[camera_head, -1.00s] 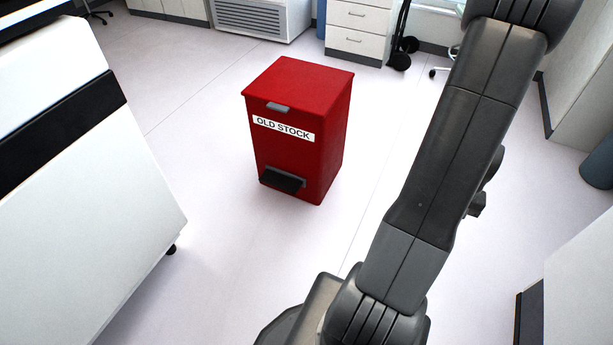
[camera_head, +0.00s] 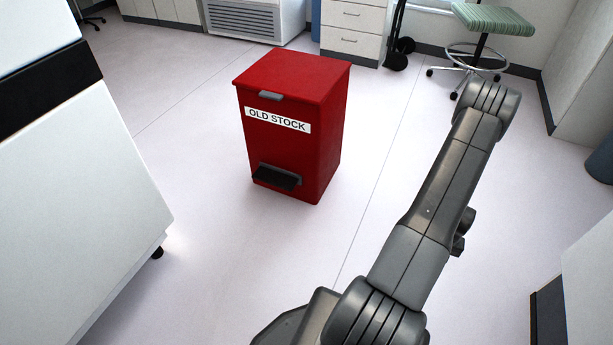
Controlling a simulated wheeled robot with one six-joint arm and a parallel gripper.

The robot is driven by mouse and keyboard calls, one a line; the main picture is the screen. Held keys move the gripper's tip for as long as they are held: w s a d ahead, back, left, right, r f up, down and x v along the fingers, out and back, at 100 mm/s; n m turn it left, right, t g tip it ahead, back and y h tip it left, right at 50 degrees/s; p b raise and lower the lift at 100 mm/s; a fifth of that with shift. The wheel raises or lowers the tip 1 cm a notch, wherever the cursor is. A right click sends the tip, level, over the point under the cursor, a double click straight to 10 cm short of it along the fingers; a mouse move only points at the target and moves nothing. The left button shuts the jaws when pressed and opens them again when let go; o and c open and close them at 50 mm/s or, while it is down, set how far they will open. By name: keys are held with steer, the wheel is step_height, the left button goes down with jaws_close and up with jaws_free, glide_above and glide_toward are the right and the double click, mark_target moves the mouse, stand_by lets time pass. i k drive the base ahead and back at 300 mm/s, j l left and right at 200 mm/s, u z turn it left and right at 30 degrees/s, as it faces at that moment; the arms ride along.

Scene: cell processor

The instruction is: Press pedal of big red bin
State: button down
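The big red bin (camera_head: 291,158) stands upright on the pale floor near the middle of the view. Its lid (camera_head: 292,75) is shut and carries a small grey handle. A white label on its front reads "OLD STOCK". The black pedal (camera_head: 275,178) sticks out low on the front face, and nothing touches it. My arm rises from the bottom edge at the right of the bin, apart from it. My gripper is not in view.
A white machine (camera_head: 75,200) on casters stands at the left. A stool with a green seat (camera_head: 494,19), a drawer cabinet (camera_head: 352,30) and a white unit with a grille (camera_head: 243,20) stand at the back. The floor around the bin is clear.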

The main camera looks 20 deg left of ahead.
mark_target(281, 180)
steer(key=u, duration=0.8)
steer(key=i+l+u, duration=0.1)
steer(key=u, duration=0.35)
steer(key=i+l+u, duration=0.15)
steer(key=u, duration=0.3)
steer(key=i+l+u, duration=0.15)
steer(key=u, duration=0.3)
steer(key=i+l+u, duration=0.1)
steer(key=l+u, duration=0.15)
steer(key=u, duration=0.15)
steer(key=i+l+u, duration=0.2)
steer(key=l, duration=0.55)
steer(key=l+u, duration=0.2)
steer(key=l, duration=0.5)
